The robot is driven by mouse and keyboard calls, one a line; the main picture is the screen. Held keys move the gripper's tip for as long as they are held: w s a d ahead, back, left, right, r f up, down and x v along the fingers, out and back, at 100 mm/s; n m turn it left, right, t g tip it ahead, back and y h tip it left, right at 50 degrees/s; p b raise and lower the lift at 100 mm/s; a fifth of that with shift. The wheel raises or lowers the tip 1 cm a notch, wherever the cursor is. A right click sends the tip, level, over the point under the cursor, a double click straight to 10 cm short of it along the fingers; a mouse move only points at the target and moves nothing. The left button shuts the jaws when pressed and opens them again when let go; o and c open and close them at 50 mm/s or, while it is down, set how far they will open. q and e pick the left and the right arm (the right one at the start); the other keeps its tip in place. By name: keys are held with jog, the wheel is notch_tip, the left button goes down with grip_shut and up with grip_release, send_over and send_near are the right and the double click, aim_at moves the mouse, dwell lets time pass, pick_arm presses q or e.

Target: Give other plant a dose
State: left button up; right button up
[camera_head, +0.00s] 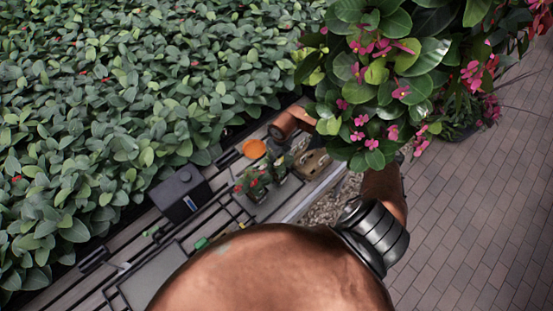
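Small potted plants stand on the slatted bench; one with red blooms (252,184) is left of another leafy one (278,166). A large plant with pink flowers (372,75) fills the upper right, close to my camera. My copper-coloured arm crosses from the bottom and passes behind its leaves. A copper part with a dark ring shows left of the leaves, above the bench. I see no gripper fingers, and nothing identifiable as a dose or its holder.
A dark box (182,194) with a small blue label and an orange disc (254,149) are on the bench. A tan object (312,163) is right of the small plants. A dense hedge (110,100) fills the left. Brick paving (470,220) on the right is clear.

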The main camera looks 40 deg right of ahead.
jog(key=shift+f+b, duration=0.45)
jog(key=shift+f, duration=0.05)
dwell(0.6)
jog(key=shift+s+f, duration=0.1)
jog(key=shift+f, duration=0.05)
dwell(1.1)
jog(key=shift+r+p, duration=0.35)
jog(key=shift+r, duration=0.35)
jog(key=shift+r+p, duration=1.35)
jog(key=shift+r, duration=1)
jog(key=shift+r+p, duration=0.3)
jog(key=shift+r, duration=0.3)
jog(key=shift+a, duration=0.1)
